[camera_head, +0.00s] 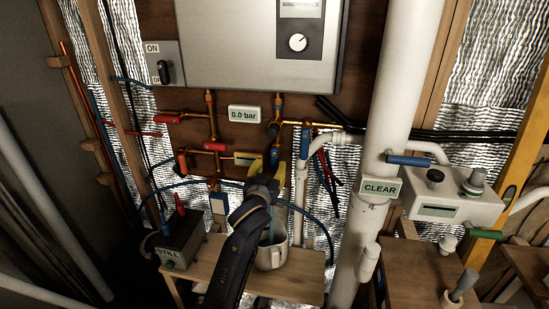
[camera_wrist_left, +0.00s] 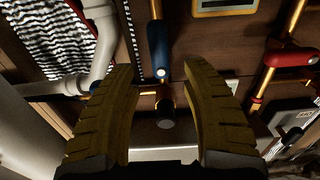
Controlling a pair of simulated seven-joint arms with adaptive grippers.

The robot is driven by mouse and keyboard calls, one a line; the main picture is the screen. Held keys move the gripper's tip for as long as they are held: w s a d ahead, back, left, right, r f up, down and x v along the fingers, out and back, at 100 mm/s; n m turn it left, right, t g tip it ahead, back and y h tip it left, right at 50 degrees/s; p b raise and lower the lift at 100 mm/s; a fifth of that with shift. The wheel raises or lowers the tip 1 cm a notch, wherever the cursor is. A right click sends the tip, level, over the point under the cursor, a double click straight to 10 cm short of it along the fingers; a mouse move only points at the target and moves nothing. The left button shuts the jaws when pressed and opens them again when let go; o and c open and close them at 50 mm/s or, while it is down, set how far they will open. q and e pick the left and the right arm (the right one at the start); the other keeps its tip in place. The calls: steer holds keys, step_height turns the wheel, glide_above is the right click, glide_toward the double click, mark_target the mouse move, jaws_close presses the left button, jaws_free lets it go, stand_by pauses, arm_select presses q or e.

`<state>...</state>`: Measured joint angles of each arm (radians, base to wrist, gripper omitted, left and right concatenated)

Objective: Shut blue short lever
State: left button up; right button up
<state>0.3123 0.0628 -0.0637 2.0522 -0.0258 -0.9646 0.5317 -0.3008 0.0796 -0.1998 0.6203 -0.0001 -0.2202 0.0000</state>
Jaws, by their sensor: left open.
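My left gripper (camera_head: 267,168) has yellow fingers, open and pointing up at the pipes below the heater. In the wrist view its fingers (camera_wrist_left: 163,85) stand apart with nothing held between them. A blue lever (camera_head: 275,156) hangs near the fingertips, partly hidden by the gripper. In the wrist view a blue lever (camera_wrist_left: 158,48) with a pale end lies between the fingers in the picture, with no visible contact. Another upright blue lever (camera_head: 305,141) is just right of the gripper. I cannot tell which one is the short lever. My right gripper is not in view.
Red levers (camera_head: 215,146) are on copper pipes to the left. A white pipe (camera_head: 300,185) runs close on the right, with a thick white pipe (camera_head: 392,90) farther right. A metal mug (camera_head: 271,255) stands on the wooden shelf (camera_head: 300,285) below. The heater box (camera_head: 240,60) is above.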

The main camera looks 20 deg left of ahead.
mark_target(274, 159)
arm_select(q)
steer(key=shift+w+a, duration=0.2)
steer(key=shift+w, duration=0.95)
steer(key=shift+w+a, duration=0.15)
steer(key=shift+w, duration=0.95)
steer(key=shift+w+a, duration=0.2)
steer(key=shift+w, duration=0.95)
jaws_close()
